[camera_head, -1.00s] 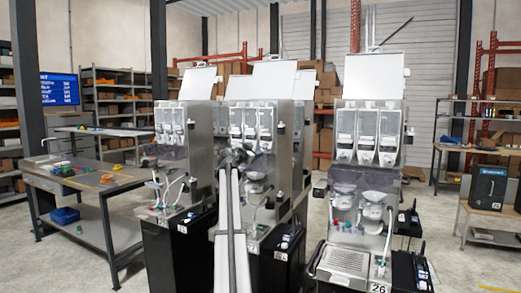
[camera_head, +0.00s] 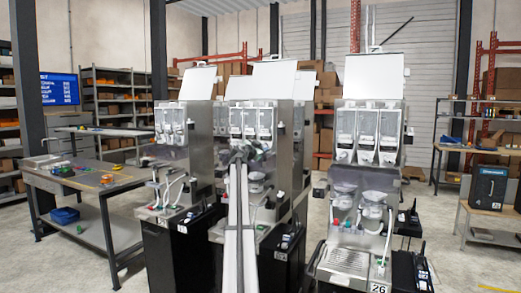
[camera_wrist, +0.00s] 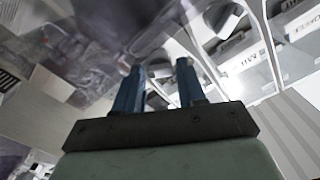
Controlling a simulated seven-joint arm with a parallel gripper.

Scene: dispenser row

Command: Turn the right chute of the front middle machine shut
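The front middle machine (camera_head: 283,150) stands in the centre of the head view, with white canisters (camera_head: 250,122) in a row across its upper front. My gripper (camera_head: 240,155) is in front of it, just below the canisters, and my arm hides part of its front. The right chute is too small to make out there. In the wrist view my gripper (camera_wrist: 160,68) has two blue fingers standing apart with nothing between them. A pale chute-like part (camera_wrist: 224,18) lies beyond and right of the fingertips, apart from them; I cannot tell which chute it is.
Another dispenser (camera_head: 184,160) stands close on the left, and machine 26 (camera_head: 368,185) stands to the right. A workbench (camera_head: 90,180) with small coloured items is at far left. Canister labels (camera_wrist: 238,62) show close to the fingers at upper right in the wrist view.

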